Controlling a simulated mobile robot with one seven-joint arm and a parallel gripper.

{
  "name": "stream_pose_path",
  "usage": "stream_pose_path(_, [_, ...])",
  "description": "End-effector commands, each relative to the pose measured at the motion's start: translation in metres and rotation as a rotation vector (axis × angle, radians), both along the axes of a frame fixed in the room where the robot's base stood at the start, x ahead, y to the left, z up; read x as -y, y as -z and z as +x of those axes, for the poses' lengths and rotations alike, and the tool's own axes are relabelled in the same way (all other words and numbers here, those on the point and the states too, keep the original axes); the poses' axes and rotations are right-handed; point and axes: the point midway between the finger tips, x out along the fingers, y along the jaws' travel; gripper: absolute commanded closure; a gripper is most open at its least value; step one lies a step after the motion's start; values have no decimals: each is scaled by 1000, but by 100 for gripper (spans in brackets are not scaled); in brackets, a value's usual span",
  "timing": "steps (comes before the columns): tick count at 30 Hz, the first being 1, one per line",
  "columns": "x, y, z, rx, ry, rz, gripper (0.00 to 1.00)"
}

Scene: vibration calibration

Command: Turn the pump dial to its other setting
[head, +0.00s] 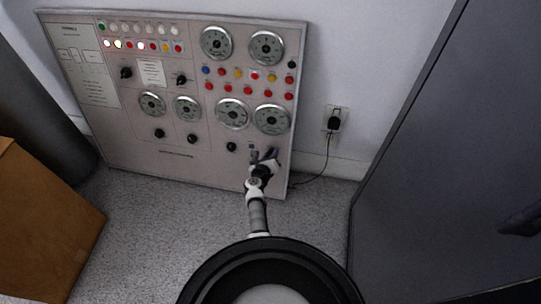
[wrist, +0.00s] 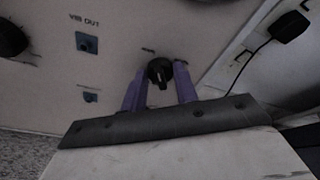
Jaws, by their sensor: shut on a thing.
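A small black dial (wrist: 160,71) sits on the light panel, between the two purple fingers of my gripper (wrist: 160,80) in the wrist view. The fingers are closed on its sides. A ridge on the dial's face points roughly down in that view. The small label above it is too blurred to read, so I cannot tell its setting. In the head view my gripper (head: 264,157) is at the panel's lower right corner and hides the dial.
The control panel (head: 176,170) leans on the wall with gauges, lights and several other knobs. Blue sockets (wrist: 87,42) sit left of the dial. A plug (head: 334,123) with a cord is right of the panel. A dark cabinet (head: 440,150) stands right, a brown box (head: 45,225) left.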

Motion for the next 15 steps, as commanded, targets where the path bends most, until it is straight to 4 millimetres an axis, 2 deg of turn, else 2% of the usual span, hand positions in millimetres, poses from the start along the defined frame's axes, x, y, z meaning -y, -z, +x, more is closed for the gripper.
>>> stream_pose_path(6, [-1, 1, 0, -39, -40, -189, 93])
stream_pose_path(14, [-1, 1, 0, -40, -42, -201, 93])
stream_pose_path(15, [-1, 1, 0, -40, -42, -201, 68])
